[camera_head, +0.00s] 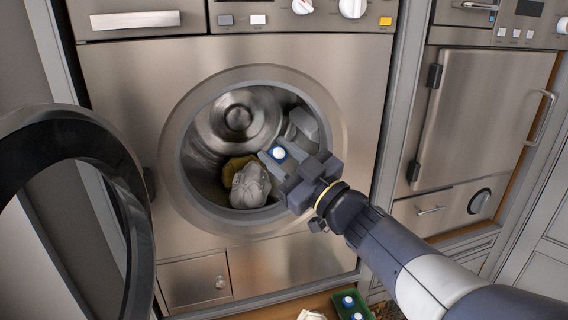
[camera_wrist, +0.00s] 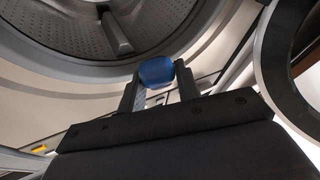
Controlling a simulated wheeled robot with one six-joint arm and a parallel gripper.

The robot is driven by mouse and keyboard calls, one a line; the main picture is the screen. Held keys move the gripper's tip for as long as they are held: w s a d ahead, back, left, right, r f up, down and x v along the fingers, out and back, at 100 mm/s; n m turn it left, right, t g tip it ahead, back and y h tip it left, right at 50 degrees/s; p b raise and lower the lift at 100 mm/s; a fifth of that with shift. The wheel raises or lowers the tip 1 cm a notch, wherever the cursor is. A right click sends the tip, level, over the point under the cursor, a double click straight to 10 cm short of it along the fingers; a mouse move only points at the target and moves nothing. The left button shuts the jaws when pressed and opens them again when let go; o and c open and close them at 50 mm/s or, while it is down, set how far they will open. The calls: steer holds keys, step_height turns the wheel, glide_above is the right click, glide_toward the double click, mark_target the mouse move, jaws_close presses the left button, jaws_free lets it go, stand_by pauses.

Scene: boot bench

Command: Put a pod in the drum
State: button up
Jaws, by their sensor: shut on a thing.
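My gripper (camera_head: 272,155) is shut on a blue-and-white pod (camera_head: 279,153) at the drum's opening, in the head view. In the wrist view the pod (camera_wrist: 156,72) shows as a blue lump between the two fingers of my gripper (camera_wrist: 160,85). The washing machine's drum (camera_head: 213,122) is open, with a shiny metal back wall. Its perforated inner wall shows at the top of the wrist view (camera_wrist: 60,33). White and olive laundry (camera_head: 250,185) lies at the drum's bottom, left of my gripper. My gripper hides part of the drum's right side.
The round dark-rimmed door (camera_head: 136,215) stands open at the left. A green tray (camera_head: 343,308) with blue-and-white pods (camera_head: 348,301) sits below the machine at the bottom edge. A steel appliance (camera_head: 482,105) stands to the right.

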steer(key=w+a+f+p, duration=0.1)
steer(key=w+a+f, duration=0.1)
steer(key=w, duration=0.8)
steer(key=w+a+f+p, duration=0.1)
steer(key=w+a+f, duration=0.1)
steer(key=w, duration=0.9)
steer(key=shift+a+f, duration=0.15)
steer(key=shift+a, duration=0.15)
steer(key=shift+w, duration=0.1)
steer(key=o, duration=1)
steer(key=r+b+v, duration=0.1)
steer(key=v, duration=0.4)
steer(key=r+b+v, duration=0.1)
steer(key=b+v, duration=0.1)
steer(key=v, duration=0.4)
steer(key=r+b+v, duration=0.1)
steer(key=b+v, duration=0.1)
steer(key=v, duration=0.3)
steer(key=shift+s+d+r, duration=0.1)
steer(key=shift+s+d, duration=0.45)
